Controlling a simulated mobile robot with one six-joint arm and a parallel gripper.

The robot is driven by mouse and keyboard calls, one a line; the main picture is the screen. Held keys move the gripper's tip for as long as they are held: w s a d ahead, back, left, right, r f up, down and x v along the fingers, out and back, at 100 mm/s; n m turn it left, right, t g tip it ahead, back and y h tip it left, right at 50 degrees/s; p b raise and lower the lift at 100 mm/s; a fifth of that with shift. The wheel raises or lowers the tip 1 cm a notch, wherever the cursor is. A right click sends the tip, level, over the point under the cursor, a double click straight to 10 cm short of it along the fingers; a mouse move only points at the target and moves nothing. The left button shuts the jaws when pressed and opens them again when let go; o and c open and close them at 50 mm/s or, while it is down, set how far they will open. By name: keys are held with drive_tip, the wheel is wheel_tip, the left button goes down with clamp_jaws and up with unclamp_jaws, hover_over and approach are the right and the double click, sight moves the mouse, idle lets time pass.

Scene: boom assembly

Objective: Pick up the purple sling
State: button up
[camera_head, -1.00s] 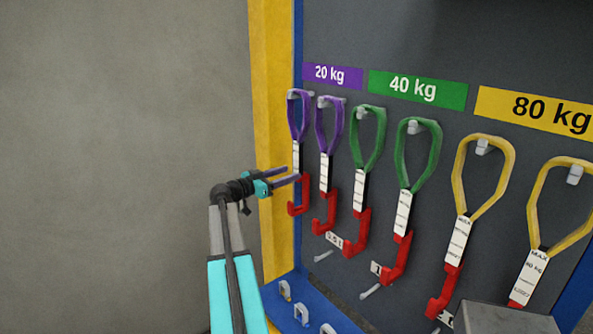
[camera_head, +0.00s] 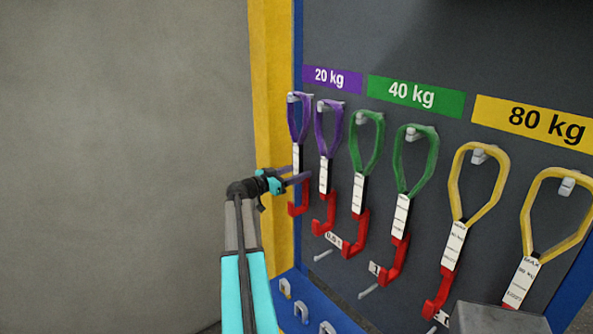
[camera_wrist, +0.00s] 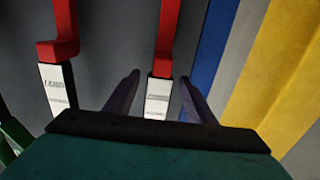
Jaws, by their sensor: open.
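Two purple slings hang from pegs under the purple 20 kg label, each with a white tag and a red hook below. The leftmost purple sling (camera_head: 299,118) is nearest my gripper (camera_head: 300,175); the second purple sling (camera_head: 328,127) hangs just to its right. My gripper is open at the leftmost sling's tag height. In the wrist view, upside down, my fingers (camera_wrist: 157,95) stand on either side of one white tag (camera_wrist: 157,100), with its red hook above. I cannot tell whether the fingers touch the tag. The second sling's tag (camera_wrist: 57,90) is outside the fingers, to the left.
Green slings (camera_head: 366,142) and yellow slings (camera_head: 478,180) hang further right on the dark panel. A yellow post (camera_head: 271,90) and blue frame edge stand close left of the purple slings. A blue ledge (camera_head: 315,312) with small hooks lies below. The grey wall side is clear.

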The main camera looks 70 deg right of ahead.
idle(0.5)
clamp_jaws()
drive_tip(key=shift+r, duration=0.1)
